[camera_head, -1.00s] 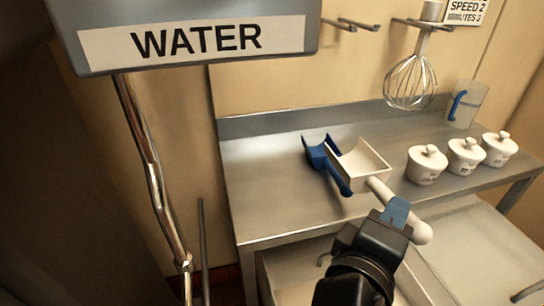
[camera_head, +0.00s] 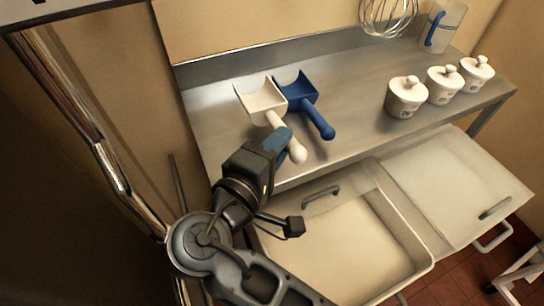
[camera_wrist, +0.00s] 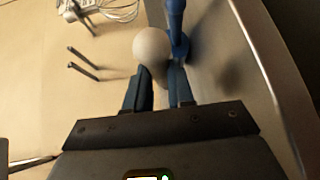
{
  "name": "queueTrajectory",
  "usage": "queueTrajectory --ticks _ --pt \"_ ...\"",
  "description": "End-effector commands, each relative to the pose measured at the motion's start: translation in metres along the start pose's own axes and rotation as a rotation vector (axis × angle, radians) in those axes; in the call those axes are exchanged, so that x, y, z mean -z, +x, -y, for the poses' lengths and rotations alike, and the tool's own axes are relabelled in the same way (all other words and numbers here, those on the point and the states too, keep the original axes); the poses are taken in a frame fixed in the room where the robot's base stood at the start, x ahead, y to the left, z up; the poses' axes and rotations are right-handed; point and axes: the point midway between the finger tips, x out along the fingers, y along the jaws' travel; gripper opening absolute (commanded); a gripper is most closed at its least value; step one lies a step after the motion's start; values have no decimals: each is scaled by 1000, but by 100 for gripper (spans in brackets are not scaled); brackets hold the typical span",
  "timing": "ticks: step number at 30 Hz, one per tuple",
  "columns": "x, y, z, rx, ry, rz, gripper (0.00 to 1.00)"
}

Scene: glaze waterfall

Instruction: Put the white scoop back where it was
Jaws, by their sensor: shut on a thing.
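The white scoop (camera_head: 262,103) is over the left part of the steel bench, its pan toward the wall and its handle toward the front edge. My gripper (camera_head: 284,142) is shut on its handle. In the wrist view the round white handle end (camera_wrist: 152,46) shows at the fingertips (camera_wrist: 160,76); the pan is hidden there. The blue scoop (camera_head: 296,88) lies on the bench just right of the white one, its handle pointing to the front right. It also shows in the wrist view (camera_wrist: 177,35). I cannot tell whether the white scoop touches the bench.
Several white lidded pots (camera_head: 407,97) stand on the right of the steel bench (camera_head: 350,75). A clear jug (camera_head: 445,25) and a hanging whisk (camera_head: 388,15) are behind. An open pale bin (camera_head: 350,245) is below the front edge. A metal pipe (camera_head: 110,165) rises at left.

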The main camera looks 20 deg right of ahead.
Motion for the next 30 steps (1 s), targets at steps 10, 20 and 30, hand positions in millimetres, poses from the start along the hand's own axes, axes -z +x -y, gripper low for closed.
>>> queueTrajectory --ticks 10,20,30 --pt "10 1 30 0 -4 0 0" --pt "10 3 46 0 2 0 0" --pt "10 4 54 1 -1 0 0"
